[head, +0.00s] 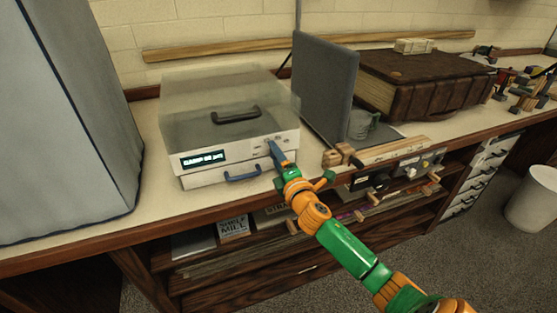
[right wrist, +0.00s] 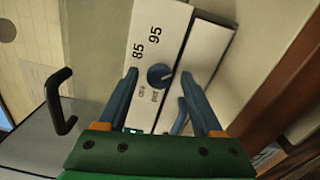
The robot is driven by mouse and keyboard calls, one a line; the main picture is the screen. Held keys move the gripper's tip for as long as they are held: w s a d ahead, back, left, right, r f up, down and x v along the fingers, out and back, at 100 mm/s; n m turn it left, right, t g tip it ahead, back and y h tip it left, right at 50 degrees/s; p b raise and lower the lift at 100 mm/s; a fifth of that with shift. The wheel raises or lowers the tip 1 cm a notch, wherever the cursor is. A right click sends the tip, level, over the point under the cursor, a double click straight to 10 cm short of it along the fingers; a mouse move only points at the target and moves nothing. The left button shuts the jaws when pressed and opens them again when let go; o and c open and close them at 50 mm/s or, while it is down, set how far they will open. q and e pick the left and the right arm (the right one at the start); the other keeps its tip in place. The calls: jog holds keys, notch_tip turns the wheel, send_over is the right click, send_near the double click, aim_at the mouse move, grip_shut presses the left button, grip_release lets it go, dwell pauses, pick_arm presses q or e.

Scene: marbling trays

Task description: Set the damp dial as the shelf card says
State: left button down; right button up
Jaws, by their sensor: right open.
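The damp box (head: 222,166) is a pale case with a clear lid and a lit display (head: 203,159) whose small text starts like "DAMP"; its number is hard to read. In the right wrist view the dial (right wrist: 160,76) is a round blue-grey knob on the white panel, near the marks 85, 95 and "pct". I cannot tell its pointer's setting. My right gripper (head: 275,149) is at the panel; in the wrist view its open fingers (right wrist: 159,74) stand on either side of the dial, contact unclear. My left gripper is out of view.
A blue handle (head: 242,175) sticks out below the dial panel, and a black handle (head: 236,114) tops the lid.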

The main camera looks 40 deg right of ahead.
jog(key=v, duration=0.6)
jog(key=shift+s, duration=0.4)
jog(key=s+a+f+m+g, duration=0.2)
jog(key=s+f+m+g, duration=0.25)
jog(key=f, duration=0.25)
jog(key=s+a+f+m+g, duration=0.3)
jog(key=s+f+m, duration=0.2)
jog(key=f, duration=0.1)
jog(key=s+a+f+m+g+y, duration=0.2)
jog(key=s+a+f+m+g, duration=0.1)
jog(key=s+a, duration=0.3)
jog(key=s+a+f+m+g+y, duration=0.3)
jog(key=s+a+f+g, duration=0.1)
jog(key=s, duration=0.4)
notch_tip(320, 180, down, 10)
jog(key=s+p, duration=0.2)
jog(key=p, duration=0.3)
jog(key=s+d+f+g+p, duration=0.2)
jog(key=s+f+p, duration=0.2)
jog(key=s, duration=0.8)
notch_tip(320, 180, down, 3)
jog(key=shift+s+d+r+h+p, duration=0.1)
jog(key=shift+s+d+h+p, duration=0.15)
jog(key=shift+s+h+p, duration=0.1)
